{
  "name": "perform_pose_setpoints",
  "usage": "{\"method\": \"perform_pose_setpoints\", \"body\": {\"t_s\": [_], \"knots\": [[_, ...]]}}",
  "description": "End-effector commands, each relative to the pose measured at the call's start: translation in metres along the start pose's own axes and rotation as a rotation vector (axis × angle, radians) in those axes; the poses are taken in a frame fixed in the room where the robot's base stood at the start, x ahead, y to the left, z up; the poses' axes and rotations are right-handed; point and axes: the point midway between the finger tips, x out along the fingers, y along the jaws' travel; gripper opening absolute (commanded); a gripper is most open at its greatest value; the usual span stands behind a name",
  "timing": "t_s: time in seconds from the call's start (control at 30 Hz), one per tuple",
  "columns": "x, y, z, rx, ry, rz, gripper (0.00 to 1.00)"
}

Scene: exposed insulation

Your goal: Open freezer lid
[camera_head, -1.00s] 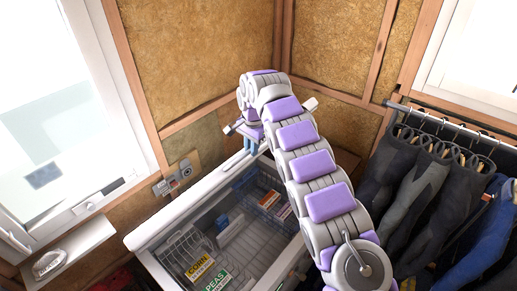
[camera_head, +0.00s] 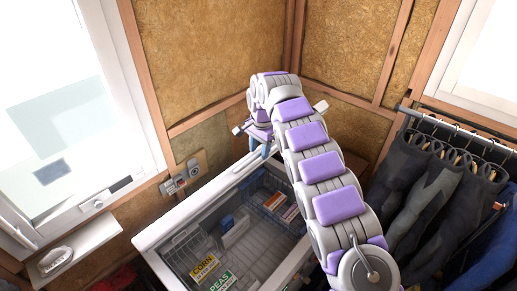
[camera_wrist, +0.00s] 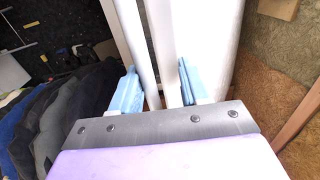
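The white chest freezer (camera_head: 170,227) stands in the corner in the head view. Its inside shows through the top, with boxes of corn (camera_head: 204,267) and peas (camera_head: 222,283) at the near end. I cannot tell where the clear part of the lid lies. My gripper (camera_head: 261,143) is at the freezer's far end, by the rim, partly hidden by my arm. In the wrist view my gripper (camera_wrist: 156,88) has its two blue fingers spread apart, with long white bars of the freezer's edge (camera_wrist: 137,45) between or just beyond them. Contact is unclear.
Wetsuits (camera_head: 430,180) hang on a rail at the right. Insulated walls (camera_head: 195,60) close off the corner behind the freezer. A window (camera_head: 50,110) and a small white shelf (camera_head: 80,250) are at the left. A wall outlet box (camera_head: 183,178) sits beside the freezer.

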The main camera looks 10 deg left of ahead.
Motion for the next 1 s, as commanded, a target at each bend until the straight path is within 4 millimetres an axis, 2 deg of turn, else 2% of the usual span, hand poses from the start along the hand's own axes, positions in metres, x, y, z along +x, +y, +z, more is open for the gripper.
{"method": "perform_pose_setpoints", "body": {"t_s": [0.47, 1.0], "knots": [[-0.006, 0.001, 0.001, 0.002, 0.004, -0.002, 0.42], [-0.051, 0.001, -0.002, 0.003, 0.002, -0.002, 0.42]]}}
